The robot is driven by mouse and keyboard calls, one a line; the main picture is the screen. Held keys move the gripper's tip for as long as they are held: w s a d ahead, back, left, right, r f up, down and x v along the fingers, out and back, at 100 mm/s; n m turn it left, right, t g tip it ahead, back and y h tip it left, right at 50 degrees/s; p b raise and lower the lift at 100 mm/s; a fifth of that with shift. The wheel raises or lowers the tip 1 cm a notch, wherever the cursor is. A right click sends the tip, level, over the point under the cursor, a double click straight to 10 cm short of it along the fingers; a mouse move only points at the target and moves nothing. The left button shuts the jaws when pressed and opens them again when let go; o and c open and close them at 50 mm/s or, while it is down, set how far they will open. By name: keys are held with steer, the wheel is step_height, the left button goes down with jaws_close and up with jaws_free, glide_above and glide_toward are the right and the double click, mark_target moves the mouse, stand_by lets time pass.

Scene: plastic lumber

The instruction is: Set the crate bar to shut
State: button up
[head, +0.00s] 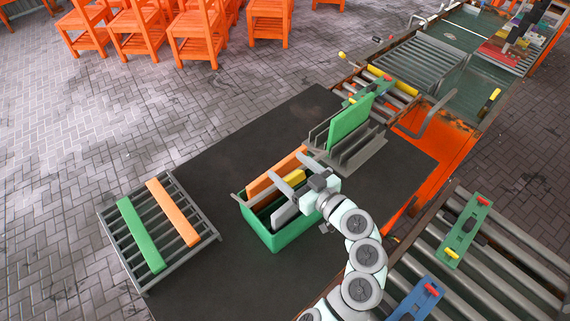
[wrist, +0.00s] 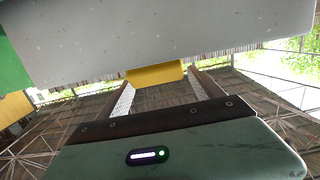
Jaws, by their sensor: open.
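The green crate (head: 277,240) stands on the dark table with orange and grey boards upright in it. A yellow grip (head: 294,177), which looks like part of the crate bar, shows at the crate's right side, beside my gripper (head: 285,165). In the wrist view the yellow grip (wrist: 155,74) lies between the tips of my open gripper (wrist: 162,78), with a gap visible at its sides. A pale grey surface (wrist: 160,35) fills the top of that view. My gripper partly covers the bar, so I cannot tell its exact position.
A grey rack (head: 347,155) holding a green board (head: 350,122) stands close behind my gripper. A slatted rack (head: 182,257) with a green and an orange board lies at left. Roller conveyors (head: 500,255) run along the right.

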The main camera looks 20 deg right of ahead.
steer(key=v, duration=0.8)
steer(key=shift+s+b, duration=0.3)
steer(key=shift+b, duration=0.15)
steer(key=shift+d, duration=0.1)
